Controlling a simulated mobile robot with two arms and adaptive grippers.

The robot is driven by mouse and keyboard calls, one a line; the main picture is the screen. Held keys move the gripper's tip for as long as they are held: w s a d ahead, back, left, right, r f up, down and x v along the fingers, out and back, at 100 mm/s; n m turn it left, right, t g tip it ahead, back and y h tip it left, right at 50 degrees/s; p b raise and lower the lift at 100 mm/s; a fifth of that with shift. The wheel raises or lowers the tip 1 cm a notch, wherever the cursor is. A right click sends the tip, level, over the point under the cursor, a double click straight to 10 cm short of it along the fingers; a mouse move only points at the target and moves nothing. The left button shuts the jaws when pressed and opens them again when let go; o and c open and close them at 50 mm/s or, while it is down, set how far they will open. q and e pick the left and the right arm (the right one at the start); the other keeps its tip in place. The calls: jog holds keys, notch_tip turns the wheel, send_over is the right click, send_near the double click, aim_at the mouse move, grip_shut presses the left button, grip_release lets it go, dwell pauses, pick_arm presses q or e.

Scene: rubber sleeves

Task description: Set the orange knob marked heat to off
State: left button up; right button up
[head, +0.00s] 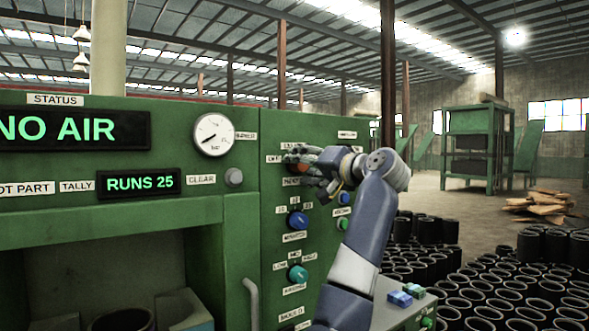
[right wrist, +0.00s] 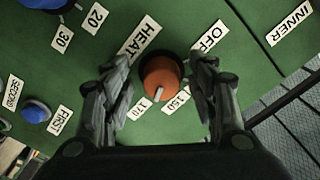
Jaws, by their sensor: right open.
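The orange knob (right wrist: 161,74) sits on the green panel in the middle of the right wrist view. Its white pointer mark faces down the picture, between the 170 label (right wrist: 143,107) and the 150 label (right wrist: 178,100). The HEAT label (right wrist: 138,40) is at its upper left and the OFF label (right wrist: 208,37) at its upper right. My right gripper (right wrist: 163,68) is open, one finger on each side of the knob, with visible gaps. In the head view the right gripper (head: 306,160) is at the panel and mostly hides the knob. My left gripper is out of view.
A blue knob (head: 298,220) and a teal knob (head: 298,274) are below on the same panel, with small buttons (head: 344,198) to their right. A gauge (head: 214,134) and a NO AIR display (head: 60,129) are at left. Black sleeves (head: 480,297) cover the floor at right.

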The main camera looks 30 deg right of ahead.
jog(key=shift+s+d+r, duration=0.1)
jog(key=shift+s+r, duration=0.05)
jog(key=shift+s, duration=0.15)
jog(key=shift+c, duration=1.4)
jog(key=c, duration=0.8)
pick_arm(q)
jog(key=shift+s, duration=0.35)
